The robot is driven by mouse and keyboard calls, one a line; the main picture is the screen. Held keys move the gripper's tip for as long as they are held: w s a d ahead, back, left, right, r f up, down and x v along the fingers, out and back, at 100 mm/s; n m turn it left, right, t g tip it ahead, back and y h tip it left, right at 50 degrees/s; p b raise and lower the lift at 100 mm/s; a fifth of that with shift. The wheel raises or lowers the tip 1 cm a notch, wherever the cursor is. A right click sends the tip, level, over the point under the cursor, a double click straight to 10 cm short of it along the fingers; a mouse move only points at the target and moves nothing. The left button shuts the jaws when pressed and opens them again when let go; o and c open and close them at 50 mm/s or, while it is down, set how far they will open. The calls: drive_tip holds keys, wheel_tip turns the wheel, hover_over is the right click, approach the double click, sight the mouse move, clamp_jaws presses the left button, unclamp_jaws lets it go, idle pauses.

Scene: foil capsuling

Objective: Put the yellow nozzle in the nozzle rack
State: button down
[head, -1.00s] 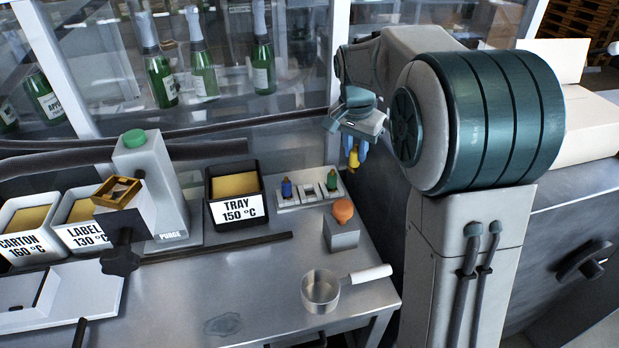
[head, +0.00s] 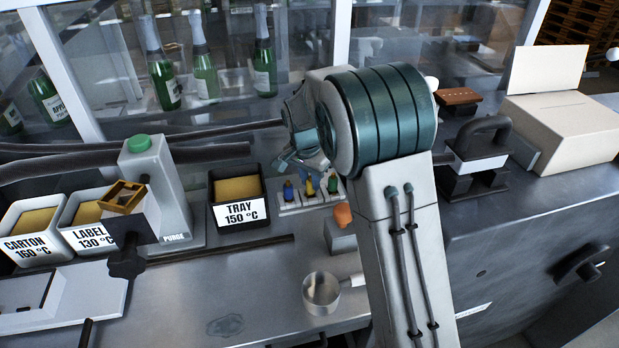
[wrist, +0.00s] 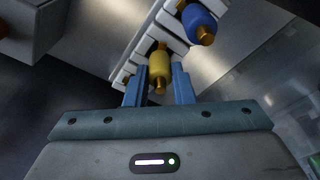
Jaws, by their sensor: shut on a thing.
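The yellow nozzle (wrist: 159,66) with brass ends is between the two blue fingers of my gripper (wrist: 160,88) in the wrist view, and my gripper is shut on it. In the head view the yellow nozzle (head: 309,187) is at the middle of the white nozzle rack (head: 290,207), between a blue nozzle (head: 288,191) and a green nozzle (head: 332,184). In the wrist view the blue nozzle (wrist: 199,25) stands to its upper right. I cannot tell whether the yellow nozzle is seated in the rack or just above it.
The black TRAY bin (head: 238,212) stands left of the rack. An orange-topped block (head: 341,235) stands close in front of it, partly behind my arm. A metal pan (head: 321,292) is nearer the front. Bare bench lies left of the pan.

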drive_tip(key=shift+f, duration=0.25)
drive_tip(key=c, duration=1.2)
unclamp_jaws()
drive_tip(key=shift+r, duration=0.1)
drive_tip(key=shift+c, duration=0.2)
wheel_tip(320, 180, up, 12)
drive_tip(key=s, duration=0.1)
drive_tip(key=shift+s+a+r, duration=0.15)
drive_tip(key=shift+s+a, duration=0.2)
drive_tip(key=shift+a, duration=0.1)
